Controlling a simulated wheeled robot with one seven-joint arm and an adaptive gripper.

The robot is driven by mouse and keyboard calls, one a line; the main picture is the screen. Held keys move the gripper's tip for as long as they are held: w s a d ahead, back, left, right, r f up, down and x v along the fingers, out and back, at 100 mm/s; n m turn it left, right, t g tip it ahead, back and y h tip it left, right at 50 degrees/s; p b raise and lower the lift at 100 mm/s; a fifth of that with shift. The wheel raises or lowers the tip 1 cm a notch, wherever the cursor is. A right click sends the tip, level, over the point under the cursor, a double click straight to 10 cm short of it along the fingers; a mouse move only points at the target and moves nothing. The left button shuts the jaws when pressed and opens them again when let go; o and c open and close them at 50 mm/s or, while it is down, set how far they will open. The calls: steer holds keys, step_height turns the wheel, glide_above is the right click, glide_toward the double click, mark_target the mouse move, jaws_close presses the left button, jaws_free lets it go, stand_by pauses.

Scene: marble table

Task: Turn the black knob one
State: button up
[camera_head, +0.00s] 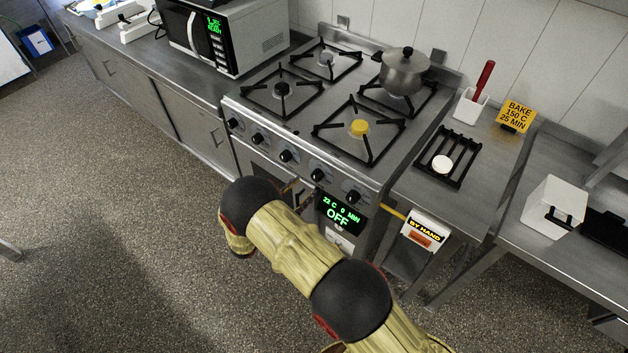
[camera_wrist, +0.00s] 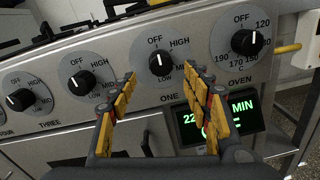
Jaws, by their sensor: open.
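The black knob one (camera_wrist: 160,63) is on the stove's front panel, above the label ONE, with its white mark pointing up toward OFF. In the head view it is the second knob from the right (camera_head: 317,175). My gripper (camera_wrist: 163,76) is open, with yellow fingertips to the left and right of the knob's lower part in the wrist view. I cannot tell if they touch it; nothing is held. In the head view my gripper (camera_head: 297,192) is small and partly hidden by my arm, just below the knob row.
The oven knob (camera_wrist: 243,41) is close on the right, and another black knob (camera_wrist: 82,82) is on the left. The oven display (camera_head: 340,211) reads OFF. A pot (camera_head: 404,72) stands on the back right burner. A BY HAND box (camera_head: 425,231) is at right.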

mark_target(314, 179)
steer(key=b+x, duration=0.1)
steer(key=x, duration=0.5)
steer(key=shift+d, duration=0.1)
steer(key=shift+c, duration=1.2)
steer(key=c, duration=0.9)
